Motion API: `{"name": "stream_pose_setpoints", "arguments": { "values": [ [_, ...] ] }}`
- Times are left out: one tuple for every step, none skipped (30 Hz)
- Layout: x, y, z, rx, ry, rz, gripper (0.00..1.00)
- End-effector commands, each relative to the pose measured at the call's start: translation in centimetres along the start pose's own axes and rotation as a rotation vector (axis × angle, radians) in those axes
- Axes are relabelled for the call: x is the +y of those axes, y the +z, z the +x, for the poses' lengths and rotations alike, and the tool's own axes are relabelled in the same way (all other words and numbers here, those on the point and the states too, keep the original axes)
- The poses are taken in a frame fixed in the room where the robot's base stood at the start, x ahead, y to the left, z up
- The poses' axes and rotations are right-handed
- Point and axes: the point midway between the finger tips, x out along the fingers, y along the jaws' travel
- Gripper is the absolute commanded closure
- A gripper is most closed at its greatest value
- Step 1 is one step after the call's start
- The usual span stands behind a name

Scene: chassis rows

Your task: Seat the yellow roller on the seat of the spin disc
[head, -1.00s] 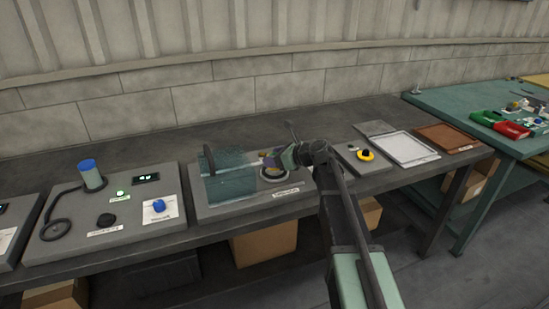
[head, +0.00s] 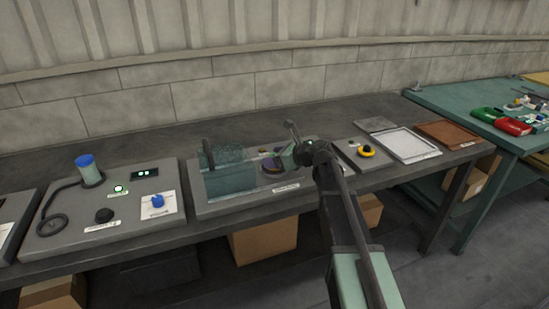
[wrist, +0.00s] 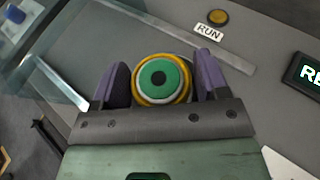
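In the wrist view the yellow roller (wrist: 137,90) shows end-on between my gripper's purple fingers, with a green face and dark centre. My gripper (wrist: 162,80) is closed on it from both sides. In the head view my gripper (head: 272,163) is low over the spin disc's grey panel (head: 225,208), right of the clear guard (head: 230,182). The disc and its seat are mostly hidden behind the gripper and roller; I cannot tell whether the roller touches the seat.
The guard's edge stands close to the gripper's left. An amber button (wrist: 218,17) labelled RUN and a green-lettered display (wrist: 306,71) lie beyond the fingers. A panel with a blue knob (head: 158,200) is to the left; a white tray (head: 408,147) is to the right.

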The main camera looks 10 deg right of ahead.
Motion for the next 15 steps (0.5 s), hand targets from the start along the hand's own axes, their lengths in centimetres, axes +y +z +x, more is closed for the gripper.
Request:
{"name": "stream_pose_setpoints", "arguments": {
  "values": [
    [0.0, 0.0, 0.0, 0.0, 0.0, 0.0, 0.24],
    [0.0, 0.0, 0.0, 0.0, 0.0, 0.0, 0.2],
    [0.0, 0.0, 0.0, 0.0, 0.0, 0.0, 0.14],
    [0.0, 0.0, 0.0, 0.0, 0.0, 0.0, 0.13],
    [0.0, 0.0, 0.0, 0.0, 0.0, 0.0, 0.13],
    [0.0, 0.0, 0.0, 0.0, 0.0, 0.0, 0.13],
    [0.0, 0.0, 0.0, 0.0, 0.0, 0.0, 0.13],
    [0.0, 0.0, 0.0, 0.0, 0.0, 0.0, 0.13],
    [0.0, 0.0, 0.0, 0.0, 0.0, 0.0, 0.13],
    [0.0, 0.0, 0.0, 0.0, 0.0, 0.0, 0.13],
    [0.0, 0.0, -0.1, 0.0, 0.0, 0.0, 0.13],
    [0.0, 0.1, -0.3, 0.0, -0.001, 0.0, 0.13],
    [0.0, 0.1, -0.6, 0.0, -0.001, 0.0, 0.13],
    [0.0, 0.2, -0.9, 0.0, -0.001, 0.0, 0.13],
    [0.1, 0.3, -1.6, 0.0, -0.001, 0.0, 0.13]
  ]
}}
